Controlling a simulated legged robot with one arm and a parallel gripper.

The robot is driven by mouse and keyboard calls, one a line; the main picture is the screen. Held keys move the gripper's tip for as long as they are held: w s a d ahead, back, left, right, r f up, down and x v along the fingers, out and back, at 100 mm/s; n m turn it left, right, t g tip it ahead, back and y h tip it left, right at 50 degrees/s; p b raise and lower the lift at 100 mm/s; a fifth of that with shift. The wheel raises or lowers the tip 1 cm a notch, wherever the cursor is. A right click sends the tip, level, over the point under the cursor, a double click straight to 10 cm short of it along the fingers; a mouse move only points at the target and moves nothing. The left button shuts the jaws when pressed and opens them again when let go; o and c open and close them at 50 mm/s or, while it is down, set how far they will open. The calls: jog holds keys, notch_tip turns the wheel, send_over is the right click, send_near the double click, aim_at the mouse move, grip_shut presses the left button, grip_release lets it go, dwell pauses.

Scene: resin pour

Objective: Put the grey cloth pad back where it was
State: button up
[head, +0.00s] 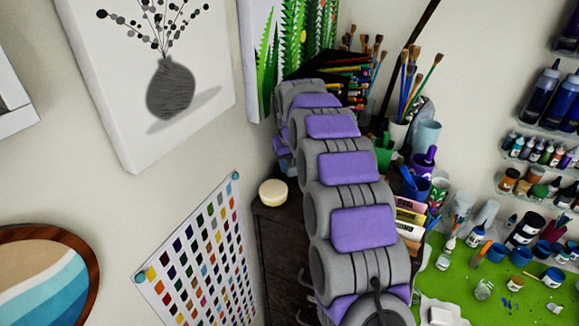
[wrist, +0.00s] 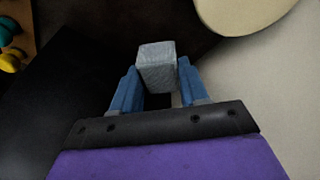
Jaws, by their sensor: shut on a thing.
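In the wrist view, my gripper (wrist: 155,84) has its two blue fingers closed on a small grey block-shaped pad (wrist: 156,62), which looks like the grey cloth pad. The pad sticks out past the fingertips, over a dark surface. I cannot tell whether it touches anything. In the head view, my arm stretches away towards the corner and hides the gripper and the pad.
A cream round object (head: 272,193) sits on a dark cabinet (head: 282,250) left of my arm. Cups and brushes (head: 420,85) crowd the right side. A green mat (head: 470,275) with paint bottles lies at lower right. A colour chart (head: 200,255) hangs at left.

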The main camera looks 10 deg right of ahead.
jog(key=shift+s+d+f, duration=0.1)
jog(key=shift+s+f, duration=0.1)
jog(key=shift+f, duration=0.45)
jog(key=shift+w+f, duration=0.1)
jog(key=shift+f, duration=0.1)
jog(key=shift+w+a+f, duration=0.1)
jog(key=shift+a, duration=0.7)
jog(key=o, duration=0.7)
jog(key=shift+a, duration=0.2)
jog(key=shift+o, duration=0.2)
jog(key=shift+d, duration=0.85)
jog(key=v, duration=1.2)
jog(key=shift+a+b, duration=0.25)
jog(key=shift+b, duration=0.1)
